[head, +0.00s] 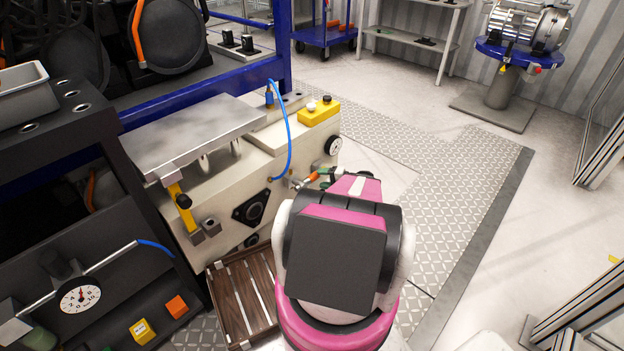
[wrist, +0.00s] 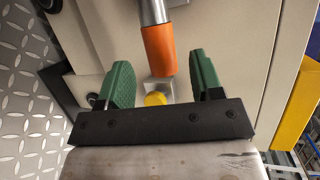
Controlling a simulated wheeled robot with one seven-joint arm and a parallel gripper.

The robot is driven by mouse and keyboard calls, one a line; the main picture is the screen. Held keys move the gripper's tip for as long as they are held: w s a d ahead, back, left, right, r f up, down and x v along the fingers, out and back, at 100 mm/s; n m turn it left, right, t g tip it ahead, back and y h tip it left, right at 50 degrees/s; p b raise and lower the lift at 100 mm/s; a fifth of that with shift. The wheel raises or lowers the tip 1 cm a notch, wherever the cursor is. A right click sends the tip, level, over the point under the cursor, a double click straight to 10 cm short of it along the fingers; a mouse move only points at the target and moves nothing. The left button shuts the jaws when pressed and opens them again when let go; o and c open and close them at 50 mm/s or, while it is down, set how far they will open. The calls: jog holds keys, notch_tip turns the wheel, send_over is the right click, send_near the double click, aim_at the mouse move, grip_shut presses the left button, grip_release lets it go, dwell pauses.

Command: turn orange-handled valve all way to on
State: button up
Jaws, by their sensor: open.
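The orange-handled valve is on the side of the beige drive unit (head: 285,140). In the wrist view its orange handle (wrist: 159,50) on a metal rod comes down from the top and ends between the green finger pads of my gripper (wrist: 161,82). A yellow round cap (wrist: 155,99) on a metal block sits just beyond the handle's end. My gripper is open, with a visible gap on each side of the handle. In the head view the orange handle (head: 312,177) shows small beside my gripper (head: 322,179), and my arm hides part of the area.
A blue hose (head: 289,130) loops down the unit's face near the handle. A yellow button box (head: 319,112) sits on top. A wooden pallet (head: 243,295) lies on the floor at the lower left. A dark bench with a gauge (head: 80,296) stands at left.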

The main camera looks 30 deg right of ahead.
aim_at(316, 178)
jog(key=shift+x, duration=2.6)
grip_shut()
